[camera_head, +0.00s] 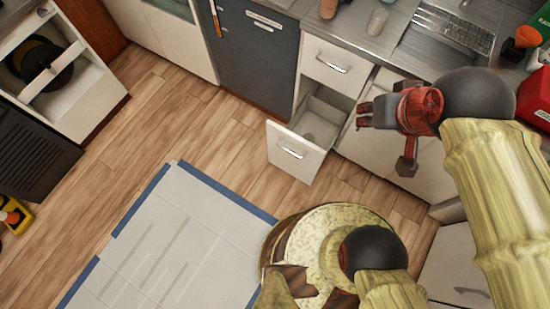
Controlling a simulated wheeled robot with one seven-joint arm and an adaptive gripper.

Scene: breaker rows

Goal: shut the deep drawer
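The deep drawer (296,151) is the lower drawer under a shallow one in the white cabinet. It stands pulled out, its white front with a metal handle (291,152) well away from the cabinet, and its inside shows empty where I can see it. My gripper (386,136), red with dark fingers, is to the right of the drawer front and in front of the cabinet. Its fingers point left and one dark digit points down, spread apart with nothing between them. It looks apart from the drawer. The gripper and arm hide part of the cabinet.
The shallow drawer (328,66) above is closed. A dark dishwasher-like panel (250,50) stands to the left. The counter (372,42) holds cups, a sink rack and a red box (536,101). A pale mat with blue edges (170,245) lies on the wooden floor. Floor left of the drawer is clear.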

